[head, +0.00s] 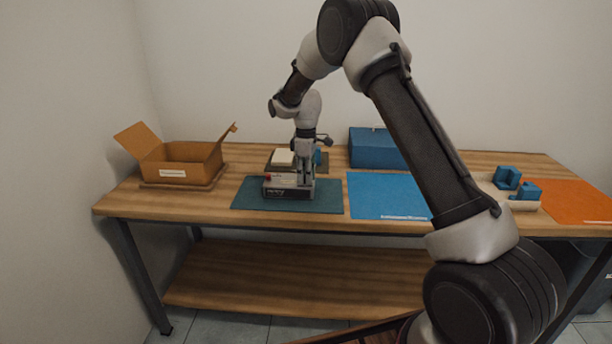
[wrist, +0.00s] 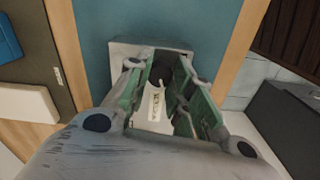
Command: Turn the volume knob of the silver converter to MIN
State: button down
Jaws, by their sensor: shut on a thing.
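The silver converter (head: 275,192) sits on a dark teal mat (head: 245,201) on the wooden table, its dark front facing me in the head view. A small red part shows at its left top. In the wrist view the converter (wrist: 122,50) shows as a pale box beyond my fingers. My gripper (head: 306,180) points straight down over the converter's right part. In the wrist view its green-lined fingers (wrist: 166,72) close around a dark round knob (wrist: 161,70) on the converter's top. A pale printed label shows between the fingers. The knob's pointer and the MIN mark cannot be made out.
An open cardboard box (head: 185,165) stands at the left. A blue box (head: 375,148) and a dark tray with a white block (head: 282,156) are behind. A blue mat (head: 385,197), blue blocks (head: 507,178) and an orange mat (head: 570,203) lie to the right.

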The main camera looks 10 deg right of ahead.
jog(key=shift+n, duration=1)
jog(key=c, duration=1.2)
grip_release()
notch_tip(320, 180, up, 12)
